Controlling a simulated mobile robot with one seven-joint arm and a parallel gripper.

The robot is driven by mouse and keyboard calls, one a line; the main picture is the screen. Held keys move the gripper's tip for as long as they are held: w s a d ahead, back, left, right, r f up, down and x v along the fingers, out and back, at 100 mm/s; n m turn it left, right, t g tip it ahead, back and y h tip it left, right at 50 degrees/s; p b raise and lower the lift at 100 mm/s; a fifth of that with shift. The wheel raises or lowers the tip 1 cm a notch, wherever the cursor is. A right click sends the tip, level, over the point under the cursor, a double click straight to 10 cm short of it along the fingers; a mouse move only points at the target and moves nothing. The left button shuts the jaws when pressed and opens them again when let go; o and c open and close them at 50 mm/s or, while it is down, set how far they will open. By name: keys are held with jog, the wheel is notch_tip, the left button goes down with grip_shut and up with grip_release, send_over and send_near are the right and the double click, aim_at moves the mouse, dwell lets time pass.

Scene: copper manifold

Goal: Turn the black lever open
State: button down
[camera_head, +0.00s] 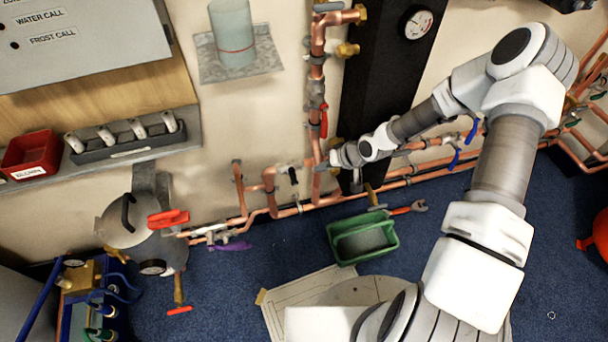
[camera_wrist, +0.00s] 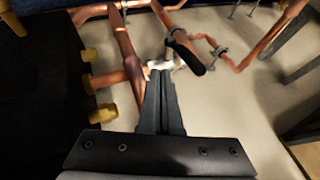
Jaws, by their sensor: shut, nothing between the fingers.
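The black lever (camera_head: 293,176) sits on a small pale valve in the copper pipework, low on the wall left of my gripper in the head view. In the wrist view the black lever (camera_wrist: 188,55) slants just beyond and to the right of my fingertips, with the pale valve body (camera_wrist: 160,65) at their ends. My gripper (camera_wrist: 160,75) is shut and empty, its fingers together. In the head view my gripper (camera_head: 335,158) points left beside the vertical copper pipe. I cannot tell whether the fingertips touch the valve or lever.
A vertical copper pipe (camera_head: 317,100) with a red lever (camera_head: 323,120) stands close to my gripper. Brass fittings (camera_wrist: 97,83) stick out at left in the wrist view. A black panel (camera_head: 375,80) stands behind.

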aim_at(293, 178)
jog(key=shift+w+a+f+b, duration=0.1)
jog(key=shift+a+f+b, duration=0.25)
jog(key=shift+a, duration=0.5)
jog(key=shift+w+a+f+b, duration=0.1)
jog(key=shift+a+f+b, duration=0.25)
jog(key=shift+a, duration=0.5)
jog(key=shift+w+a+f+b, duration=0.1)
jog(key=shift+a+f+b, duration=0.1)
jog(key=shift+a+f, duration=0.5)
